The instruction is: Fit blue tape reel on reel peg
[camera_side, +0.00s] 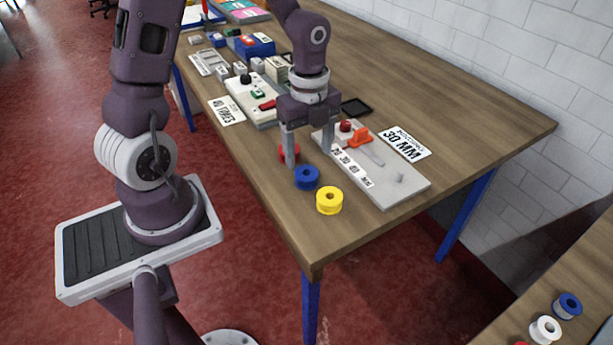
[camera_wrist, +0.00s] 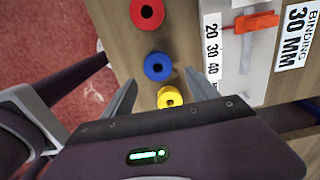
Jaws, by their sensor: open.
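The blue tape reel (camera_side: 299,184) lies flat on the wooden table, between a red reel (camera_side: 283,156) and a yellow reel (camera_side: 321,207). In the wrist view the blue reel (camera_wrist: 148,73) shows just beyond the fingertips. My gripper (camera_side: 308,160) is open and empty, above the table near the blue and red reels. In the wrist view its fingers (camera_wrist: 163,80) are spread apart, with the yellow reel (camera_wrist: 162,103) partly between them. A pale grey board (camera_side: 384,193) lies right of the reels. A small pale stub (camera_side: 400,178) on it may be the reel peg; I cannot tell.
The board carries an orange piece (camera_side: 360,138), a red knob (camera_side: 346,126) and a number strip. A "30 MM" card (camera_side: 404,143) lies behind it. Another fixture (camera_side: 250,105) and blue boxes (camera_side: 254,45) stand farther back. The table's front corner is clear.

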